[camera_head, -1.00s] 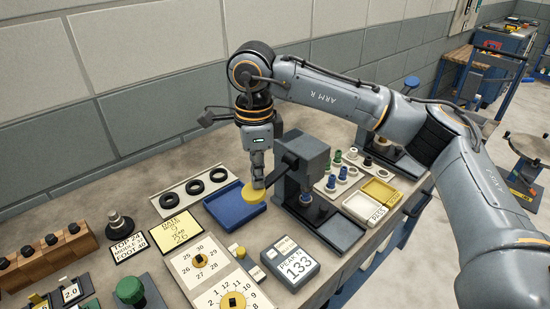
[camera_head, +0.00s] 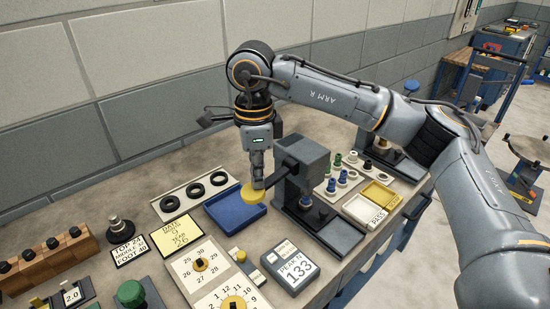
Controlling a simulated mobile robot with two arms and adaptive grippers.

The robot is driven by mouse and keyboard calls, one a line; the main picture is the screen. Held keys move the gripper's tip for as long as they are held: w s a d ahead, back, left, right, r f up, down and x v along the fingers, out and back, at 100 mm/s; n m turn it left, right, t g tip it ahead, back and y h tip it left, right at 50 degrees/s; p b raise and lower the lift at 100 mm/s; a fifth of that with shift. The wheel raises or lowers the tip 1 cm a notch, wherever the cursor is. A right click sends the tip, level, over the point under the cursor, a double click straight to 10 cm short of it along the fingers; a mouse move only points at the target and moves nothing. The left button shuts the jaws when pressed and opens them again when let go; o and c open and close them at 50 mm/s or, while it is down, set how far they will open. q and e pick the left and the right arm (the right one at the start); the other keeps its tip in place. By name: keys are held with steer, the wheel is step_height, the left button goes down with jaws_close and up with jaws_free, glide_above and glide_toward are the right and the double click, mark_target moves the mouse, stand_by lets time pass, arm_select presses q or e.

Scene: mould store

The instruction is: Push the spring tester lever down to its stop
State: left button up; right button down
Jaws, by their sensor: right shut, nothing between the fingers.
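The spring tester (camera_head: 306,168) is a dark grey block on a base at the middle of the bench. Its dark lever (camera_head: 279,178) slants down to the left from the block and ends at a yellow round knob (camera_head: 252,194). The knob is just above the blue tray. My right gripper (camera_head: 257,184) points down with its fingers closed and empty, at the knob and lever end; it looks to be touching there, but the exact contact is hidden. A grey display (camera_head: 291,266) in front reads PEAK N 133. My left gripper is not in view.
A blue tray (camera_head: 228,216) lies under the knob. Black rings on a white plate (camera_head: 166,206) lie left of it. Dials and a yellow card (camera_head: 176,234) fill the front.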

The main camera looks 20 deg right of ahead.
step_height(320, 180, up, 10)
steer(key=p, duration=0.6)
stand_by(0.4)
